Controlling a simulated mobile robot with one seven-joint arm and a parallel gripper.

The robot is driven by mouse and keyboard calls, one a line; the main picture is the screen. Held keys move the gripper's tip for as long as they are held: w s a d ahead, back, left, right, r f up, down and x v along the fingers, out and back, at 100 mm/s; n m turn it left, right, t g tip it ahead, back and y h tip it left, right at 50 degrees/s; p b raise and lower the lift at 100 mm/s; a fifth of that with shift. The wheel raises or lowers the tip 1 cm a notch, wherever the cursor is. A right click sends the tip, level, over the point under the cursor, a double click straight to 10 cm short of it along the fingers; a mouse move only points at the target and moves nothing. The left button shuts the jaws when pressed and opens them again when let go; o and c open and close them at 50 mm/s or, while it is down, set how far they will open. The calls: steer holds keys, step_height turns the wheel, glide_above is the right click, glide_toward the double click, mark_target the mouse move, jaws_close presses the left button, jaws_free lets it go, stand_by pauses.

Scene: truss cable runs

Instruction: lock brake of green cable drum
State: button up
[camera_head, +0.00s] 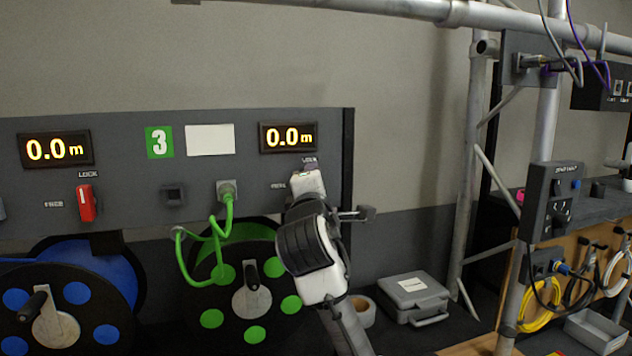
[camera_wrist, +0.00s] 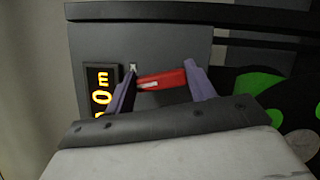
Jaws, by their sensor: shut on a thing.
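The green cable drum (camera_head: 205,295) hangs under the grey panel, with a green cable (camera_head: 216,242) running to a socket on it. Its red brake lever (camera_wrist: 165,79) shows in the wrist view, between the two purple fingers of my gripper (camera_wrist: 160,70). My gripper is shut on the lever, with one finger at each end of it. In the head view my gripper (camera_head: 309,167) is at the panel, just under the LOCK label and the right display. There my own wrist hides the lever. Which mark the lever points at is hard to tell.
A blue drum (camera_head: 118,262) with its own red lever (camera_head: 86,204) upright under LOCK is to the left. Both displays read 0.0 m. A grey case (camera_head: 413,297) and a tape roll (camera_head: 364,311) lie to the right, before truss poles (camera_head: 471,170).

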steer(key=shift+m+g+p, duration=0.6)
steer(key=shift+m, duration=0.7)
steer(key=o, duration=1)
steer(key=s+b, duration=0.1)
steer(key=s, duration=0.3)
steer(key=s+b, duration=0.1)
steer(key=s, duration=0.4)
steer(key=s+a+b, duration=0.1)
steer(key=s+b, duration=0.1)
steer(key=s, duration=0.2)
steer(key=shift+s, duration=0.4)
